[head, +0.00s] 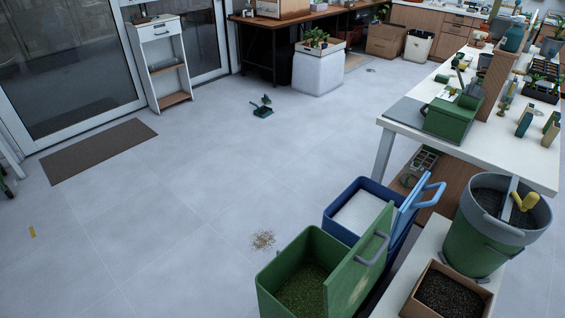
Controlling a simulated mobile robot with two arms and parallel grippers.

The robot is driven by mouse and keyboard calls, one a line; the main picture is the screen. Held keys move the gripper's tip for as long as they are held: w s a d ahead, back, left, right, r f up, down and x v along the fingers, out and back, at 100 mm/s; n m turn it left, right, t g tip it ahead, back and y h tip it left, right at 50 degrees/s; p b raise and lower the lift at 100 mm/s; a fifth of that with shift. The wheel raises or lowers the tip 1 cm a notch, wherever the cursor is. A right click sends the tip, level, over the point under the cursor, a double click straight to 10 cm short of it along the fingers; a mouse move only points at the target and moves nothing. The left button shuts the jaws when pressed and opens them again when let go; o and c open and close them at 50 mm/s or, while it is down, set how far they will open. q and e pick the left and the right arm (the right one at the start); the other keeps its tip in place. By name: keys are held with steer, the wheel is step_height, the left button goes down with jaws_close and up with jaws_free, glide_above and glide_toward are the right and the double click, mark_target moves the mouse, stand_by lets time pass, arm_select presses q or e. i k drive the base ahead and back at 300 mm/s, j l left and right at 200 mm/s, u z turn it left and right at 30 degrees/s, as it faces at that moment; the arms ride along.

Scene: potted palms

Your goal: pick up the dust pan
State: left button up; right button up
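A small dark green dust pan (262,111) lies on the grey floor near the upper middle of the head view. A small dark green piece stands up at its back; I cannot tell whether it is a brush or part of the pan. The pan is far off, with open floor around it. Neither of my grippers is in view.
A scattered brown debris patch (263,240) lies on the floor nearer to me. A green bin (272,285) and a blue bin (335,222) stand right of it, by the white worktable (400,122). A brown mat (98,150) lies left. The middle floor is clear.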

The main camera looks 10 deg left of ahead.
mark_target(264, 111)
steer(key=j+u, duration=0.4)
steer(key=i+j+u, duration=0.15)
steer(key=j+u, duration=0.2)
steer(key=i+j+u, duration=0.3)
steer(key=i+j, duration=0.2)
steer(key=j, duration=0.15)
steer(key=i+j+u, duration=0.3)
steer(key=i+j, duration=0.2)
steer(key=i+z, duration=0.3)
steer(key=i, duration=0.2)
steer(key=i+j+z, duration=0.3)
steer(key=i, duration=0.2)
steer(key=i+l+z, duration=0.15)
steer(key=i+z, duration=0.2)
steer(key=i, duration=0.2)
steer(key=i+z, duration=0.3)
steer(key=i, duration=0.25)
steer(key=i+u, duration=0.15)
steer(key=i, duration=0.8)
steer(key=i+u, duration=0.2)
steer(key=i, duration=0.8)
